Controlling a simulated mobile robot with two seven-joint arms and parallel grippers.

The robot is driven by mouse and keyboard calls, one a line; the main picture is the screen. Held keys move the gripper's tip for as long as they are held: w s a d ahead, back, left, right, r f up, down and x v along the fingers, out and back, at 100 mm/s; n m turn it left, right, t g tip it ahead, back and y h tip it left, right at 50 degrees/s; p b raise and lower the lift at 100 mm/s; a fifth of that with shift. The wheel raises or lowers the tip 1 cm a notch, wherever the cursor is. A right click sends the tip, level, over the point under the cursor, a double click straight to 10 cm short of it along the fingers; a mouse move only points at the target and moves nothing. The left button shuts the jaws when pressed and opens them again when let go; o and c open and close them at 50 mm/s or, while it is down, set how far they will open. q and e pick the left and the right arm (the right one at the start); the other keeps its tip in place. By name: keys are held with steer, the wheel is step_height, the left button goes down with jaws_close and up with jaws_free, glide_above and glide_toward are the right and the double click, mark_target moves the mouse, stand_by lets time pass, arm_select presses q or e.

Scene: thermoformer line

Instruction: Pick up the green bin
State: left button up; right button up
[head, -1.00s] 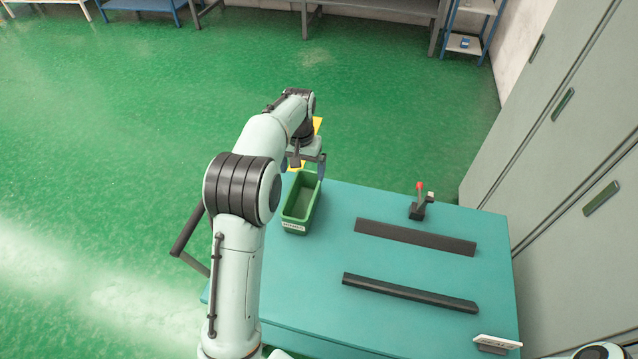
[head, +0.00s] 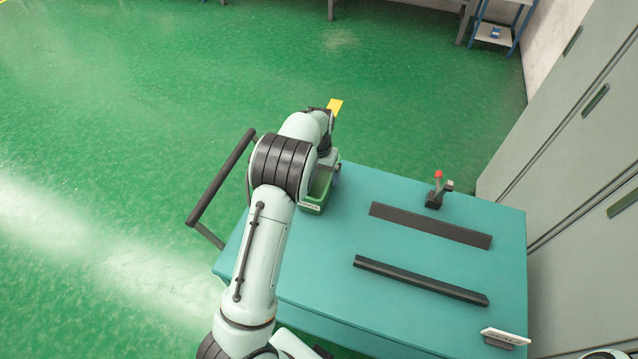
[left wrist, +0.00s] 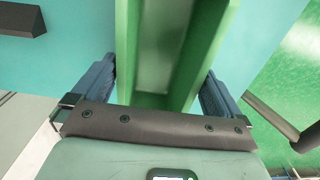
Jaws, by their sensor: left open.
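The green bin (head: 313,203) stands on the teal table near its far left corner. In the head view my left arm covers much of it; its open top and the front with a white label show. In the left wrist view the bin (left wrist: 172,45) runs up the middle of the picture, with its inside visible and empty. My left gripper (head: 329,168) is over the bin in the head view. In the left wrist view its blue fingers (left wrist: 158,88) are open, one on each side of the bin's near end; I cannot tell whether they touch it. My right gripper is out of view.
The teal table (head: 335,293) also holds two dark bars (head: 430,226) (head: 420,281), a red-knobbed lever (head: 437,190) and a white sign (head: 504,337). A black handle rail (head: 222,180) is on the left. Grey cabinets (head: 590,140) stand to the right.

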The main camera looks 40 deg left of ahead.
arm_select(q)
steer(key=shift+f, duration=0.5)
steer(key=c, duration=1)
steer(key=shift+c, duration=0.2)
steer(key=shift+r, duration=0.1)
step_height(320, 180, up, 10)
